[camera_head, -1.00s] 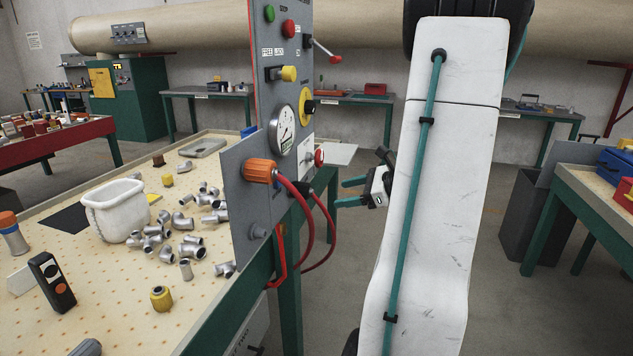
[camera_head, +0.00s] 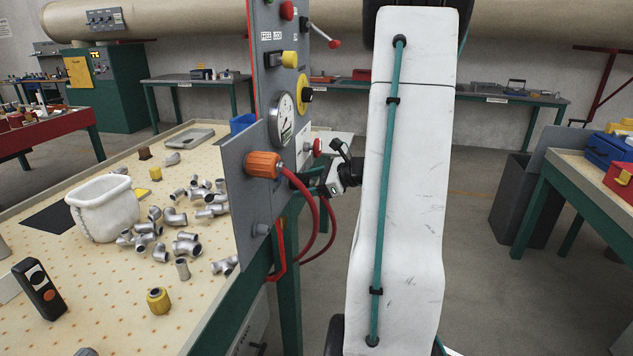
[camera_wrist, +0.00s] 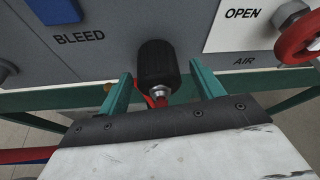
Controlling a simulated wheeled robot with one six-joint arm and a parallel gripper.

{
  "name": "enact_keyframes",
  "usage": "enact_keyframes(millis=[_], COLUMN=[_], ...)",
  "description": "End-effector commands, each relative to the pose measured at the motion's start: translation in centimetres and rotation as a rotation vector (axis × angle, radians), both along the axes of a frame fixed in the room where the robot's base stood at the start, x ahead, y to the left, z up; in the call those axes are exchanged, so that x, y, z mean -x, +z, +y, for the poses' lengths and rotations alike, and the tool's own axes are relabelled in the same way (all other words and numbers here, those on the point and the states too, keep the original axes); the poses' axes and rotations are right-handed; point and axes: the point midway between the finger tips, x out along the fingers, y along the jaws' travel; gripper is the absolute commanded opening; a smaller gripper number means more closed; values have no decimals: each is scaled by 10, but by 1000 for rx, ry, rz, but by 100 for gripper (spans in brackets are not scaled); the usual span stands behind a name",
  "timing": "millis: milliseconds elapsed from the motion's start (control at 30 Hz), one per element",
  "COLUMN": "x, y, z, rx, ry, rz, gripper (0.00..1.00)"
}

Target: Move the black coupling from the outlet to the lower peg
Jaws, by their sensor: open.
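The black coupling (camera_wrist: 158,62) is seated on the grey panel in the wrist view, its silver fitting and a red hose toward me. My gripper (camera_wrist: 160,80) is open, with one teal finger on each side of the coupling and a gap on both sides. In the head view my gripper (camera_head: 322,182) is at the panel's right side, and its fingers are mostly hidden behind the hose. An orange coupling (camera_head: 262,165) with a red hose sits on the panel's near side face. A bare grey peg (camera_head: 262,229) sticks out below it.
A red valve wheel (camera_wrist: 300,38) is right of the coupling, by the OPEN and AIR labels. Red hoses (camera_head: 311,215) hang between the panel and my arm. A workbench (camera_head: 110,285) with a white bin (camera_head: 103,212) and metal fittings is at left.

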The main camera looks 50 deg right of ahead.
Motion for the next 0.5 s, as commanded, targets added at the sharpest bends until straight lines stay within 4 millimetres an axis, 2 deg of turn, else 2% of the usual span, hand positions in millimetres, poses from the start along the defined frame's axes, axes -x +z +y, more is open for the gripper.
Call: enact_keyframes(millis=[267,433,467,500], x=[-3,-2,-2,-2], y=[-1,-1,0,0], z=[2,2,2,2], rx=[0,0,0,1], ry=[1,1,1,1], rz=[-1,-1,-1,0], gripper=[67,22,18,18])
